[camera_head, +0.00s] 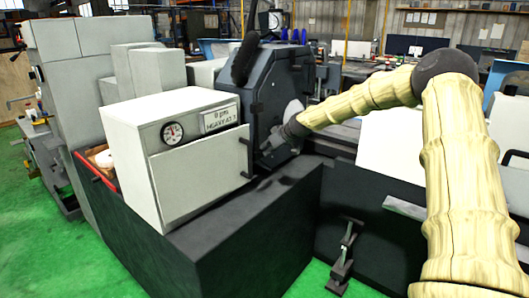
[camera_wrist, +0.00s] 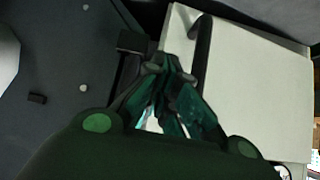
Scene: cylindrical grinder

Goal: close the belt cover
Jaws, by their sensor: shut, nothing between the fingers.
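A white panel (camera_head: 200,177) with a small dark handle (camera_head: 247,174) at its right edge is on the front of a white cabinet. I take it for the belt cover, though no label says so. Its top edge shows a dark line against the cabinet; I cannot tell how wide any gap is. In the wrist view a white panel (camera_wrist: 255,90) with a dark bar handle (camera_wrist: 203,45) fills the right side. My gripper (camera_wrist: 167,68) is shut and empty, its tips just left of this handle; contact cannot be told. In the head view my gripper (camera_head: 270,146) is right of the panel, before the dark housing.
The cabinet carries a gauge (camera_head: 172,132) and a sign (camera_head: 220,118), and stands on a dark machine base (camera_head: 240,235). A dark grey housing (camera_head: 275,85) rises behind my gripper. A red-rimmed recess (camera_head: 95,170) lies left of the cabinet. Green floor (camera_head: 60,265) is clear at front left.

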